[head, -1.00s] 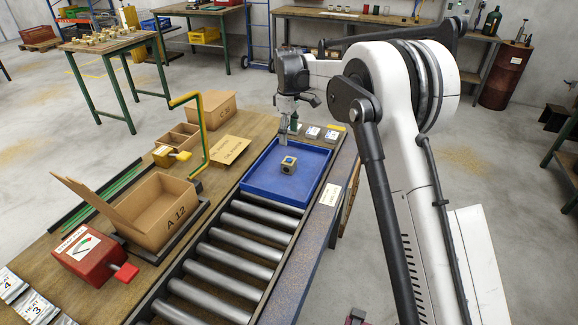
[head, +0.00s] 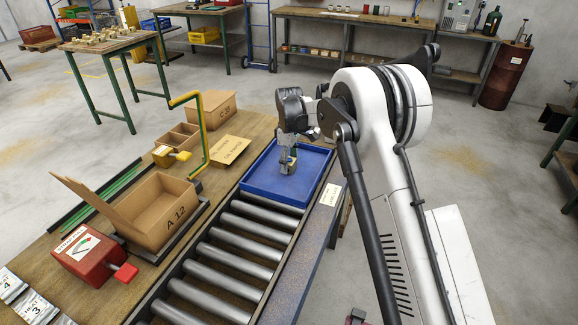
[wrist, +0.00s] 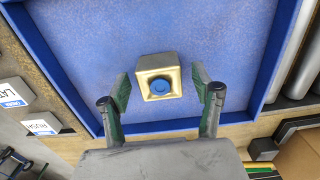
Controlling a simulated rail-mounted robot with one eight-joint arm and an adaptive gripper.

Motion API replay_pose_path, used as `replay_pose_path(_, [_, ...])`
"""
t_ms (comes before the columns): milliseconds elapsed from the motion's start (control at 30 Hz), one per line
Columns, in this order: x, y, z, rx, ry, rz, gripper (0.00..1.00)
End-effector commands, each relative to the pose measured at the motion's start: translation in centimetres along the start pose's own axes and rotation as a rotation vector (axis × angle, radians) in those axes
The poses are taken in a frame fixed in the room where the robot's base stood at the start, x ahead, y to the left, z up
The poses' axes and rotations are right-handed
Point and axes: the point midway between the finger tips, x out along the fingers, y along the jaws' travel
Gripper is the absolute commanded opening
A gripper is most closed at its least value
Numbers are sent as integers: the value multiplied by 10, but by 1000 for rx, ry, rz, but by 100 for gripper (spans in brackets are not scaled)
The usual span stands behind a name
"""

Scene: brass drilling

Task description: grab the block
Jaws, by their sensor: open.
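In the head view, my gripper (head: 287,167) is low over the blue tray (head: 262,190) and largely hides the block.
The tray stands at the far end of a roller conveyor (head: 225,255). A yellow crank handle (head: 203,140) rises left of the tray. An open cardboard box marked A 12 (head: 160,212) and a red box (head: 88,253) stand further left.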

Motion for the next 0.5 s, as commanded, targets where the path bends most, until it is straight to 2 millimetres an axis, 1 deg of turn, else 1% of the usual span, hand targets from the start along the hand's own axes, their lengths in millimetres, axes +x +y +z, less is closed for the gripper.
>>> replay_pose_path(200, [3, 0, 0, 0, 0, 0, 62])
replay_pose_path(233, [3, 0, 0, 0, 0, 0, 61])
replay_pose_path(500, [2, 0, 0, 0, 0, 0, 25])
